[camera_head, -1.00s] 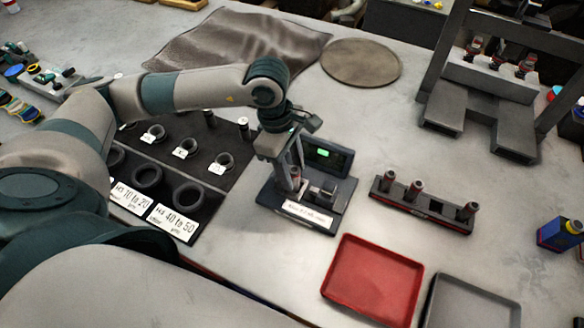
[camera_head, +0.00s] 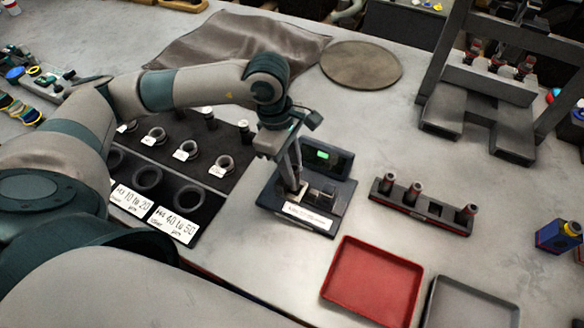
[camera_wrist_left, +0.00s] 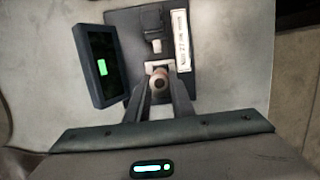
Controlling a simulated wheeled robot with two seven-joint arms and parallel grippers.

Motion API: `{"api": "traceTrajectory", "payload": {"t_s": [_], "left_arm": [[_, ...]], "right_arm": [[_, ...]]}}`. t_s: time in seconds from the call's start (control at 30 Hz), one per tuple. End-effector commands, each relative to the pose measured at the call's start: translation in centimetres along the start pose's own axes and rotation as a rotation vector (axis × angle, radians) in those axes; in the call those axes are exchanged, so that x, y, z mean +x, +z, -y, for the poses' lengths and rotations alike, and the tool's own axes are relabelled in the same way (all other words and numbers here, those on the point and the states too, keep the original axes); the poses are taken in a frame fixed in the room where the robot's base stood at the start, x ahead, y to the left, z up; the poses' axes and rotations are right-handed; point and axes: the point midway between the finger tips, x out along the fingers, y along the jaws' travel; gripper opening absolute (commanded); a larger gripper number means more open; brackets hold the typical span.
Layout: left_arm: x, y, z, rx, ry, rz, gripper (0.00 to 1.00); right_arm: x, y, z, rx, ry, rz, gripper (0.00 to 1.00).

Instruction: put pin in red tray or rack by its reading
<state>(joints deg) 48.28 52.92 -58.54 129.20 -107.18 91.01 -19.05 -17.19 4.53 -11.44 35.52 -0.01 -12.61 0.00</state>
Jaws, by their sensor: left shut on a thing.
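My left gripper (camera_head: 295,187) is low over the gauge (camera_head: 332,222), a dark base with a white label and a small screen (camera_head: 323,156) lit green. In the left wrist view the fingers (camera_wrist_left: 160,88) are shut on a pin (camera_wrist_left: 159,80), seen end-on over the gauge base (camera_wrist_left: 183,84). In the head view the fingers mostly hide this pin. I cannot tell whether it touches the gauge, and the reading is too small to read. The empty red tray (camera_head: 372,282) lies at front right. The dark rack (camera_head: 437,208) holds three upright pins, with a gap between two.
A grey tray (camera_head: 468,303) lies right of the red tray. A black board (camera_head: 178,165) with rings and number cards is left of the gauge. A blue bottle (camera_head: 558,235) and a grey press frame (camera_head: 480,90) stand right. The bench between gauge and rack is clear.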

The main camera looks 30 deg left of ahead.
Motion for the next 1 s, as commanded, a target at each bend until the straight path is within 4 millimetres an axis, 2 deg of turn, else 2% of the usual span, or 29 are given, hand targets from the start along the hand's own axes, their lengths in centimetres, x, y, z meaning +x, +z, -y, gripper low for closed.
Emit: {"api": "traceTrajectory", "payload": {"t_s": [1.0], "left_arm": [[-4.3, 0.9, -0.1, 0.0, 0.003, 0.001, 0.0]], "right_arm": [[-1.4, -0.1, -0.2, -0.001, 0.001, 0.0, 0.39]]}}
